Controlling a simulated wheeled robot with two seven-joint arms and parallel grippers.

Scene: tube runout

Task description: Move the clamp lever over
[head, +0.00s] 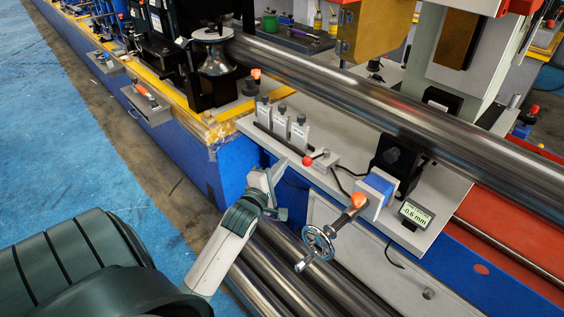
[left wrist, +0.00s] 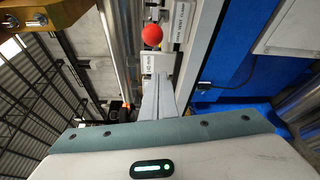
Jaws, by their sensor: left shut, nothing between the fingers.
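The clamp lever, with a red ball knob (head: 307,160), sits at a small grey block on the front edge of the light grey plate. The red ball also shows in the left wrist view (left wrist: 152,34), just beyond my fingertips. My left gripper (head: 281,166) is shut and empty, with its fingers pointing up towards the plate edge, just left of the ball. The lever's shaft is partly hidden. My right gripper is not in view.
A long steel tube (head: 390,110) runs along the plate. Several small grey blocks stand behind the lever. A handwheel (head: 318,245) with an orange-topped handle and a display (head: 415,214) reading about 0.6 mm are to the right. More tubes lie below the plate.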

